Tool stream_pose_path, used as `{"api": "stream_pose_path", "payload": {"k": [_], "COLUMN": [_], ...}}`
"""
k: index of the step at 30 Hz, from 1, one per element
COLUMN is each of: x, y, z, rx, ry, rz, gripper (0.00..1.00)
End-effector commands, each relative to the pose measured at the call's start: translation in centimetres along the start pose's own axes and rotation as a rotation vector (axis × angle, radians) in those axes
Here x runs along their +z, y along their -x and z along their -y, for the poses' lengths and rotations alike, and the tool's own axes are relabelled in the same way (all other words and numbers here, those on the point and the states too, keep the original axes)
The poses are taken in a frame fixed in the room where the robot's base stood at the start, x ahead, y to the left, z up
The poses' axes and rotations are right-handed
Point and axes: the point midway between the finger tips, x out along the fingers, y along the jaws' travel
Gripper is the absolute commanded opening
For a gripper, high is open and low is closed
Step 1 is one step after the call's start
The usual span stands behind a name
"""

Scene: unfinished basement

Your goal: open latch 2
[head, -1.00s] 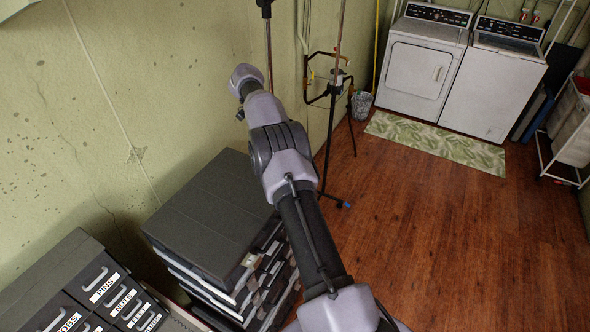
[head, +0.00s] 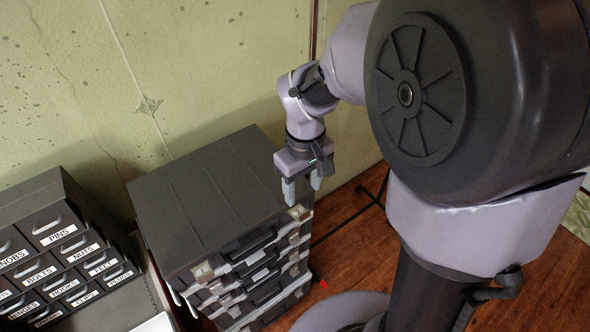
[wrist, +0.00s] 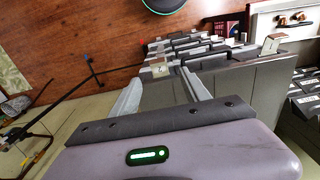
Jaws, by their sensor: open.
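A stack of dark grey cases (head: 205,190) stands by the wall, with handles and pale latches along its front side. On the top case, a near-right latch (head: 298,212) and a left latch (head: 202,270) show. No number is readable, so I cannot tell which is latch 2. My gripper (head: 302,188) is open and empty, pointing down just above the right latch. In the wrist view, my fingers (wrist: 160,78) spread on either side of that latch (wrist: 160,68); contact cannot be told. The other latch (wrist: 270,45) shows farther right there.
A labelled drawer cabinet (head: 62,232) stands left of the stack, close beside it. The green wall (head: 215,70) is behind. Thin dark stand legs (head: 350,218) are on the wooden floor right of the stack. A small red object (head: 323,284) shows near the stack's front.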

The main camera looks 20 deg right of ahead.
Motion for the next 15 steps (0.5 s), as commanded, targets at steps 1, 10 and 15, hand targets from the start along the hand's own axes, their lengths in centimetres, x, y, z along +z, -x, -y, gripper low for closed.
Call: {"api": "stream_pose_path", "payload": {"k": [1,10,15], "x": [0.1,0.1,0.0], "y": [-1.9,-8.8,-10.0], "z": [0.0,-0.1,-0.1], "rx": [-0.001,0.0,0.0], "ry": [-0.001,-0.003,-0.003], "rz": [0.005,0.003,0.001], "gripper": [0.55,0.55,0.55]}}
